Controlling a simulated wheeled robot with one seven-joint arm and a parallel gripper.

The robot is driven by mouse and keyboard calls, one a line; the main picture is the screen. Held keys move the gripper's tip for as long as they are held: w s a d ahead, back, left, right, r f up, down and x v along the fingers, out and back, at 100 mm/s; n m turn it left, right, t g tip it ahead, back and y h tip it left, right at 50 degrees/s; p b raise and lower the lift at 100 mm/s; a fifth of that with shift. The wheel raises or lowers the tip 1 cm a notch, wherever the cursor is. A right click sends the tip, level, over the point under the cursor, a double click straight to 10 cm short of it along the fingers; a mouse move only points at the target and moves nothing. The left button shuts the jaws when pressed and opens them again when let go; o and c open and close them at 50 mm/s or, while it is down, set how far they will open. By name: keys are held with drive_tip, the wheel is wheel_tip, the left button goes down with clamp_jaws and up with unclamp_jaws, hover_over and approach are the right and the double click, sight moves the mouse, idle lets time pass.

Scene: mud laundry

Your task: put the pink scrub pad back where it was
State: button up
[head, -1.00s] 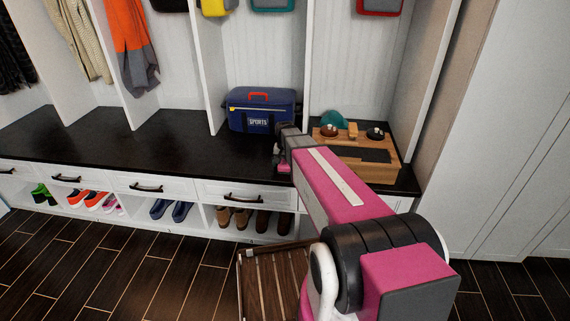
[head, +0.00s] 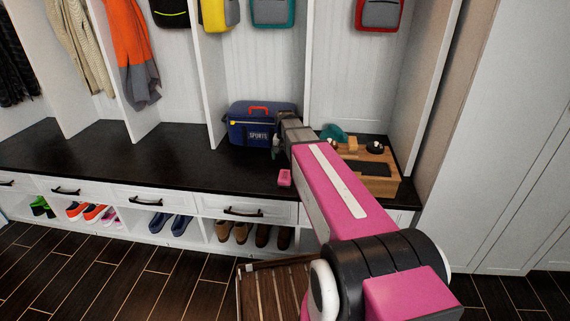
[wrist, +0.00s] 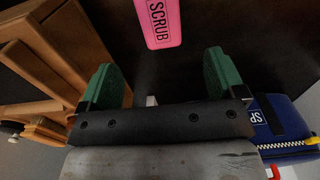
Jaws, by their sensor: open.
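The pink scrub pad (head: 285,177) lies on the black bench top near its front edge, just left of my arm in the head view. In the wrist view the pad (wrist: 159,22), marked SCRUB, lies beyond the fingertips and apart from them. My gripper (wrist: 157,80) is open and empty, with its two green fingers spread. In the head view the gripper end (head: 279,149) is in front of the blue sports bag, partly hidden by my arm.
The blue sports bag (head: 248,126) stands behind on the bench, and a wooden caddy (head: 377,185) stands to the right. A wooden slatted item (head: 270,292) is on the floor below. The bench top (head: 130,160) left of the bag is clear.

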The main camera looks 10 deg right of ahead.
drive_tip(key=s+f+n, duration=0.1)
drive_tip(key=s+f, duration=0.3)
drive_tip(key=s, duration=0.6)
drive_tip(key=s+f+n, duration=0.2)
drive_tip(key=s+f, duration=0.2)
drive_tip(key=s, duration=0.7)
drive_tip(key=shift+s+n, duration=0.15)
drive_tip(key=shift+n, duration=0.15)
